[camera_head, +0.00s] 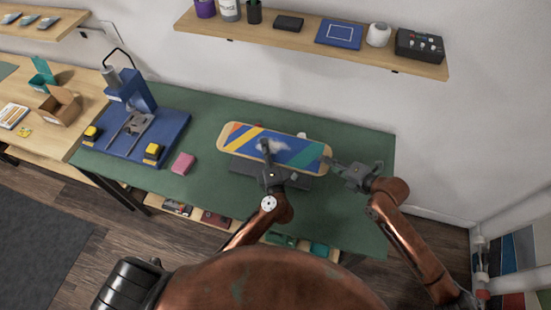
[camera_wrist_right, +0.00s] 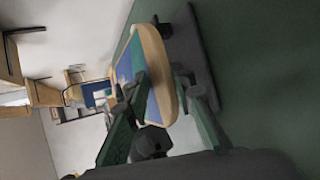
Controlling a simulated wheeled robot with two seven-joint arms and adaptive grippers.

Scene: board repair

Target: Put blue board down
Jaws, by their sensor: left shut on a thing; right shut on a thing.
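The blue board (camera_head: 294,150) is a skateboard deck with a wooden rim and yellow, orange and green stripes, with a pale smudge near its middle. It lies roughly level over a dark grey slab on the green worktable; I cannot tell if they touch. My left gripper (camera_head: 266,150) is shut on the near side of the board, around its middle. My right gripper (camera_head: 335,163) is shut on the board's right end. In the right wrist view the board's rounded end (camera_wrist_right: 157,68) sits between the two fingers of the right gripper (camera_wrist_right: 160,92).
The green worktable (camera_head: 350,205) has free room on the right. A pink block (camera_head: 183,163) lies left of the board. A blue press stand (camera_head: 130,140) stands further left. A wooden shelf (camera_head: 290,36) with several items hangs above the back.

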